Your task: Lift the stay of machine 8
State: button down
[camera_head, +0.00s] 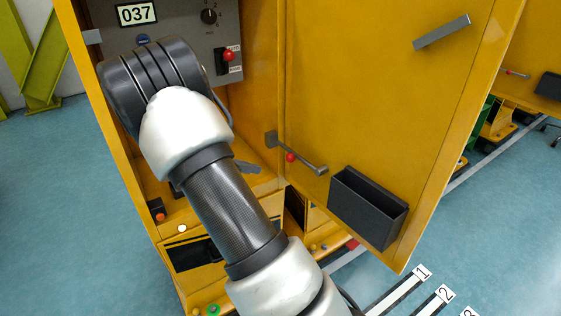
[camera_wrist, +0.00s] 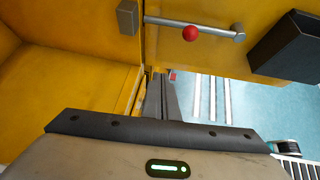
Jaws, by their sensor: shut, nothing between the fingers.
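The stay (camera_head: 307,164) looks to be the grey rod with a red ball (camera_head: 291,157) on the inner face of the open yellow door. One end meets a grey bracket (camera_head: 271,138). The wrist view shows the rod (camera_wrist: 215,31), its red ball (camera_wrist: 190,33) and the bracket (camera_wrist: 128,17) at the top. My gripper (camera_wrist: 160,82) is shut and empty. Its fingers appear below the rod in that picture, left of the ball, and I see no contact. In the head view my arm hides most of the gripper. The panel label (camera_head: 137,14) reads 037; no 8 shows.
The yellow door (camera_head: 370,90) stands open, with a black bin (camera_head: 368,207) jutting out right of the stay. A grey handle (camera_head: 442,32) is higher up. A red-knobbed lever (camera_head: 228,56) is on the panel. Blue floor (camera_head: 80,200) lies open at left.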

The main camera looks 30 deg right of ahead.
aim_at(281, 144)
jog(key=d+b, duration=0.3)
jog(key=d, duration=0.7)
jog(key=shift+w+d+r+h, duration=0.15)
jog(key=shift+w+d+h, duration=0.1)
jog(key=shift+h, duration=0.15)
notch_tip(281, 144, up, 4)
jog(key=p, duration=0.3)
jog(key=shift+s+p, duration=0.1)
jog(key=shift+p, duration=0.2)
jog(key=shift+s+d+r+m+t+b, duration=0.1)
jog(key=shift+s+r+m+t+b, duration=0.25)
jog(key=shift+r, duration=0.45)
jog(key=shift+s+r+m+t+b, duration=0.25)
jog(key=shift+s+r, duration=0.25)
jog(key=shift+r, duration=0.35)
jog(key=shift+s+d+r+m+t+b, duration=0.15)
jog(key=shift+s+r+m, duration=0.25)
jog(key=shift+r, duration=0.4)
jog(key=shift+r, duration=0.15)
